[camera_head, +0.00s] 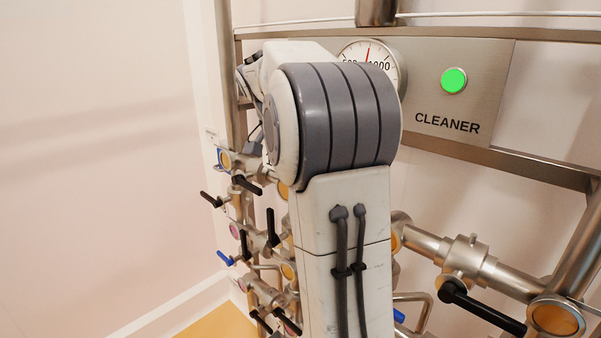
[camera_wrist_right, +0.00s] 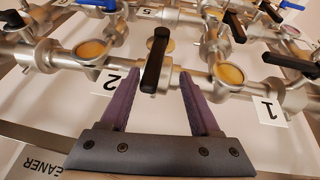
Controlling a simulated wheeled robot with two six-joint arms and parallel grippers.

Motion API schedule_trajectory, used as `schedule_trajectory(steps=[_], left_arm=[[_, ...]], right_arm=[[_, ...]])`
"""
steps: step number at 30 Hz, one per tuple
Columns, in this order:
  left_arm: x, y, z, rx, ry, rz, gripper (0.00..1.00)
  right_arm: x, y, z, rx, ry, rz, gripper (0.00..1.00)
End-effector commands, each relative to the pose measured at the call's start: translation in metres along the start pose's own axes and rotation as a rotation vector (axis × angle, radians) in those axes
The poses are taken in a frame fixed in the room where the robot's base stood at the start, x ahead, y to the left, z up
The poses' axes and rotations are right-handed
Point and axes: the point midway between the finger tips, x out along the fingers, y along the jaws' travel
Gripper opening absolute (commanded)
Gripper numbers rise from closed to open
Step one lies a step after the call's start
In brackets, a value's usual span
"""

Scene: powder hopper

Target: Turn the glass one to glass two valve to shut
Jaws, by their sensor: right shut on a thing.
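In the right wrist view, the valve with a black lever handle (camera_wrist_right: 156,60) sits on the steel pipe between two round sight glasses. The left sight glass (camera_wrist_right: 91,49) is by a label "2" (camera_wrist_right: 110,82), the right one (camera_wrist_right: 230,73) by a label "1" (camera_wrist_right: 269,108). The handle stands crosswise to the pipe. My right gripper (camera_wrist_right: 159,75) has its purple fingers on either side of this handle and is shut on it; the contact itself is not clear. In the head view my arm hides this gripper. My left gripper is not in view.
In the head view a black-handled valve (camera_head: 481,308) is at lower right, and a CLEANER panel (camera_head: 490,80) with a green button (camera_head: 454,80) is above.

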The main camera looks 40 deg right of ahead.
Motion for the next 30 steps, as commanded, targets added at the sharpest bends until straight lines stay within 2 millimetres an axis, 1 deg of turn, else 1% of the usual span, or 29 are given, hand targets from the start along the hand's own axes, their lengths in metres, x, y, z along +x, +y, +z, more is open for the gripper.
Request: schedule_trajectory(steps=[1,3,6,9,30], left_arm=[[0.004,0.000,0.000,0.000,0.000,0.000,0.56],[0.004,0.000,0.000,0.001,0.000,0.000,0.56],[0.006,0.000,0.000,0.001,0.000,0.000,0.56],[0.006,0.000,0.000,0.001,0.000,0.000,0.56],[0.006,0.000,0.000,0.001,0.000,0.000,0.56]], right_arm=[[-0.009,-0.002,0.000,0.001,0.003,-0.009,0.57],[-0.020,-0.002,0.000,0.001,0.003,-0.008,0.57],[-0.029,-0.001,0.000,0.000,0.002,-0.007,0.57],[-0.034,0.000,0.000,0.001,0.001,-0.005,0.57],[-0.034,0.000,0.000,0.001,0.000,-0.001,0.57]])
